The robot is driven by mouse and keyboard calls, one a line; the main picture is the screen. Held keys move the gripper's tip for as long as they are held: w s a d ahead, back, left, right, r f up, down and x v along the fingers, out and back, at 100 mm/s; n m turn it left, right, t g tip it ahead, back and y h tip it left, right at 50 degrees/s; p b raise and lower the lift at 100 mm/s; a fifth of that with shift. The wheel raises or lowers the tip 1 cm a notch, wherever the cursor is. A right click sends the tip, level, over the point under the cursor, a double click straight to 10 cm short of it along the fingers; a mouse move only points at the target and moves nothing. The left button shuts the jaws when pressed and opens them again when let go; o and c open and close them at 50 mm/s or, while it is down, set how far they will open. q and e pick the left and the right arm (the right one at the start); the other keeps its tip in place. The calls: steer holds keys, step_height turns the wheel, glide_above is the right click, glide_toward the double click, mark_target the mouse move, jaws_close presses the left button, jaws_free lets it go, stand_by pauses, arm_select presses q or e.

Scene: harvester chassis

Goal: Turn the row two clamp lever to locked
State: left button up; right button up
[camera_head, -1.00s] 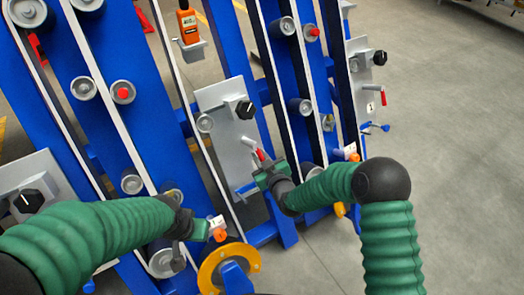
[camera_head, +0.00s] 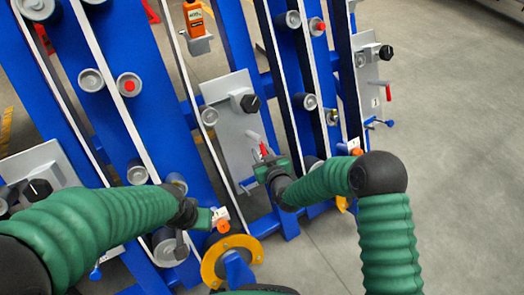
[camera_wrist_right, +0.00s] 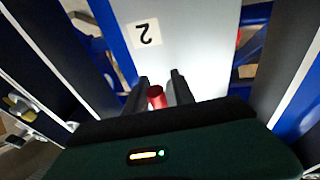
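The row two clamp lever (camera_head: 264,149) is a small red handle on the light grey plate (camera_head: 228,120) in the middle of the blue frame. In the right wrist view, the plate has an upside-down "2" label (camera_wrist_right: 146,35). The red lever end (camera_wrist_right: 156,97) shows between the two dark fingers of my right gripper (camera_wrist_right: 160,92), closer to the left finger. The fingers stand apart, with a gap beside the lever. My left gripper (camera_head: 206,217) is at the lower middle, away from this lever, beside a white and orange piece; its fingers are not clear.
A black knob (camera_head: 250,103) sits on the plate above the lever. Another grey plate with a red lever (camera_head: 388,92) stands to the right. A yellow ring flange (camera_head: 230,262) is at the bottom. The grey floor at right is clear.

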steer(key=shift+o, duration=0.5)
steer(key=shift+r, duration=0.1)
steer(key=shift+s+d+r, duration=0.15)
steer(key=shift+s+r, duration=0.05)
steer(key=shift+s, duration=0.05)
steer(key=p+v, duration=0.5)
steer(key=v, duration=1.1)
steer(key=shift+d, duration=0.1)
